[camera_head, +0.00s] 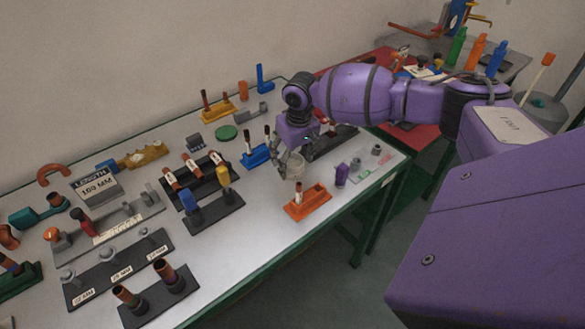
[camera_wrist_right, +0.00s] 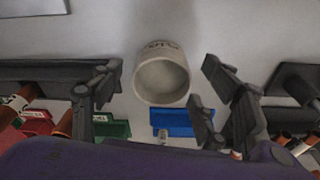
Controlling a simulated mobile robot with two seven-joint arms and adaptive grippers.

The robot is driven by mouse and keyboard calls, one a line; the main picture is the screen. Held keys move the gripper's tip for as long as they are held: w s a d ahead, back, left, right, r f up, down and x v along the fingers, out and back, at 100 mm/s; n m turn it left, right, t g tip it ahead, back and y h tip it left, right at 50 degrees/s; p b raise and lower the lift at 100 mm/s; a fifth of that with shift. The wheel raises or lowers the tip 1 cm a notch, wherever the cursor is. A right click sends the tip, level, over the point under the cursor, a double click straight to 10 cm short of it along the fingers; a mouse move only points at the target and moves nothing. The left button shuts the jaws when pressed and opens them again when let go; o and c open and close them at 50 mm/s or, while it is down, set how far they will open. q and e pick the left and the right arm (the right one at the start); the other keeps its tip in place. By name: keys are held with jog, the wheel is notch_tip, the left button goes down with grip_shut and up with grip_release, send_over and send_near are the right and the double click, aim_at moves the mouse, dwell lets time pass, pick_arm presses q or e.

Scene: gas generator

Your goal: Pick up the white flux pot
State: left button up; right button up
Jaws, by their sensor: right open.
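The white flux pot (camera_head: 294,170) is a small pale cup on the white table, behind the orange holder. In the right wrist view the pot (camera_wrist_right: 162,78) is upper centre, with its round opening facing the camera and partly legible lettering on its side. My right gripper (camera_head: 288,160) is over the pot and hides part of it in the head view. In the right wrist view its fingers (camera_wrist_right: 158,95) are open, one on each side of the pot, with gaps between. I cannot tell its exact height over the table. My left gripper is not in view.
An orange holder (camera_head: 308,204) stands just in front of the pot, and a blue holder (camera_head: 256,155) is to its left. A purple piece (camera_head: 341,175) stands to the right. Dark racks (camera_head: 212,212) crowd the table's left. The table's green front edge (camera_head: 280,247) is close.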

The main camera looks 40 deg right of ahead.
jog(key=shift+w+f, duration=0.2)
jog(key=shift+f, duration=0.85)
jog(key=c, duration=1.3)
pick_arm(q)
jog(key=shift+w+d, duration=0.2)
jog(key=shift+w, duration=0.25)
